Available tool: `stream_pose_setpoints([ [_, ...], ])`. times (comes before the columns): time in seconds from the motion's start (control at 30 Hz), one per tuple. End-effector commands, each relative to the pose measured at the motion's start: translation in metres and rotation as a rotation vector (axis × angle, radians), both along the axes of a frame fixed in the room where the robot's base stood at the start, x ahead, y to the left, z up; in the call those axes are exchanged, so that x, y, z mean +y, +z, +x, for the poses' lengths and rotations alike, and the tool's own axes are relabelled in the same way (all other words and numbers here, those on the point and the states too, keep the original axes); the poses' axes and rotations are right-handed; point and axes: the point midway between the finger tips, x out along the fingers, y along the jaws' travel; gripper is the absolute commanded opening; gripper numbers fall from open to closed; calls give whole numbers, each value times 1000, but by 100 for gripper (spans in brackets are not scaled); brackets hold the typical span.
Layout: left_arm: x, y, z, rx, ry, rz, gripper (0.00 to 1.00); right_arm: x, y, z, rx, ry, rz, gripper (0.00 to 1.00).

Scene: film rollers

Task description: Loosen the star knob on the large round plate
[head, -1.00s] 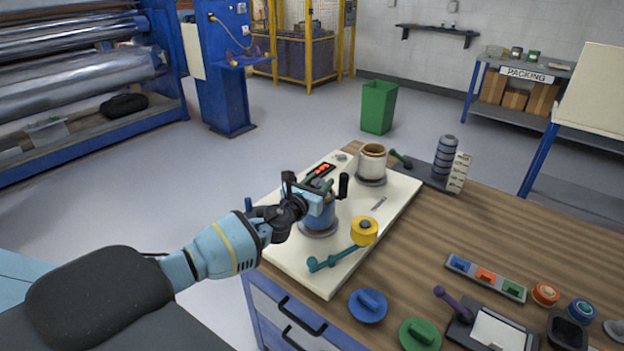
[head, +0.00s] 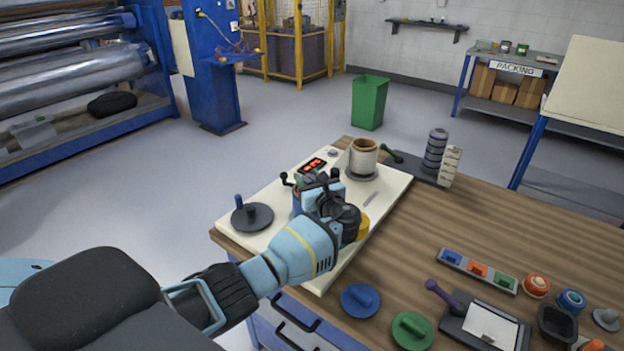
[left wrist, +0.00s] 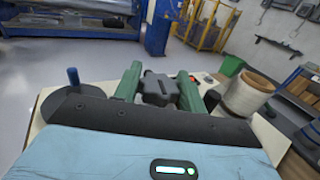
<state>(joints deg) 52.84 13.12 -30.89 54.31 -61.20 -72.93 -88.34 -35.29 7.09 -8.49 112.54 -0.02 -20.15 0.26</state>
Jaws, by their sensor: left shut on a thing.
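The star knob (left wrist: 158,88), dark and lobed, shows in the left wrist view between the two green fingers of my left gripper (left wrist: 158,82). The gripper is shut on it. In the head view my left gripper (head: 312,180) is over the cream board (head: 235,232), and its wrist hides the knob. A dark round plate with a blue upright peg (head: 252,216) lies to its left on the board; it also shows in the left wrist view (left wrist: 52,100). I cannot tell what plate lies under the knob. My right gripper is not in view.
A yellow part (head: 362,228) is mostly hidden by my wrist.

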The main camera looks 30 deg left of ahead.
Motion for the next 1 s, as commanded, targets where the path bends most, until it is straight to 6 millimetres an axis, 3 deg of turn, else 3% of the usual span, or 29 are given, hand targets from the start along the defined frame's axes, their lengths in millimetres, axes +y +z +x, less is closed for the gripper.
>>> stream_pose_setpoints([
  [0.4,0,-2,1,0,258,4,18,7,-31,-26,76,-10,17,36],
  [1.0,1,2,1,-4,326,2,18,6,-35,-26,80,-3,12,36],
])
